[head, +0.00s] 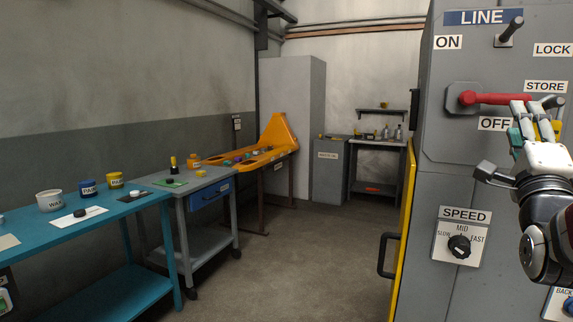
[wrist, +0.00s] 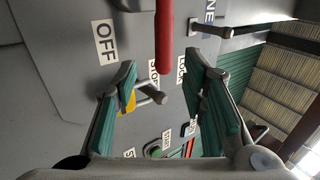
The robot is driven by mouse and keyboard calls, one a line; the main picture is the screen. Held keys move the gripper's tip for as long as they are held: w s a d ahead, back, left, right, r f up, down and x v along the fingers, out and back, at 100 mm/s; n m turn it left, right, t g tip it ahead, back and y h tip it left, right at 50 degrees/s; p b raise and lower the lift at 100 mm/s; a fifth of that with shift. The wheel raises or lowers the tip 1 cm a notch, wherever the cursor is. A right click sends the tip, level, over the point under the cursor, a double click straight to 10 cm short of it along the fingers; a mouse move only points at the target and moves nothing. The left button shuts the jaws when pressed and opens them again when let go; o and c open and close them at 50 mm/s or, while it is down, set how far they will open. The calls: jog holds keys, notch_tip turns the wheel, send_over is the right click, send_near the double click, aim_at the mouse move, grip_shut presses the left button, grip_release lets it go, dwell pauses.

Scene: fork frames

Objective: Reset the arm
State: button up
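My gripper (head: 532,112) is at the right of the head view, in front of the grey machine panel (head: 455,150). In the wrist view, my gripper (wrist: 160,66) has its two teal-padded fingers spread apart with nothing held. A red lever (head: 492,98) reaches right from its dark pivot plate, level, with its far end partly hidden behind my fingers. In the wrist view the red lever (wrist: 163,35) comes down from the top edge, and its end shows between the fingertips. I cannot tell whether a finger touches it.
A blue bench (head: 110,218) with pots, a grey cart (head: 205,190) and an orange tray (head: 262,152) line the left wall. The middle floor is clear.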

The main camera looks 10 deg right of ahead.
jog(key=a+f+n+g+y+p, duration=0.2)
jog(key=a+f+n+g+y, duration=0.1)
jog(key=a+f+n+y, duration=0.3)
jog(key=a+f+n+g+y+p, duration=0.2)
jog(key=a+f+n+g+y, duration=0.3)
jog(key=a, duration=0.4)
jog(key=s+a+f+n+g+y+p, duration=0.1)
jog(key=s+a+f+n+g, duration=0.2)
jog(key=s+a+n, duration=0.3)
jog(key=s+a+f+n+g+y+p, duration=0.1)
jog(key=s+a+f+n+g, duration=0.3)
jog(key=s, duration=1)
jog(key=a+n+g+y, duration=0.1)
jog(key=a+n, duration=0.2)
jog(key=n, duration=0.1)
jog(key=shift+s+a+f, duration=0.15)
jog(key=shift+a, duration=0.1)
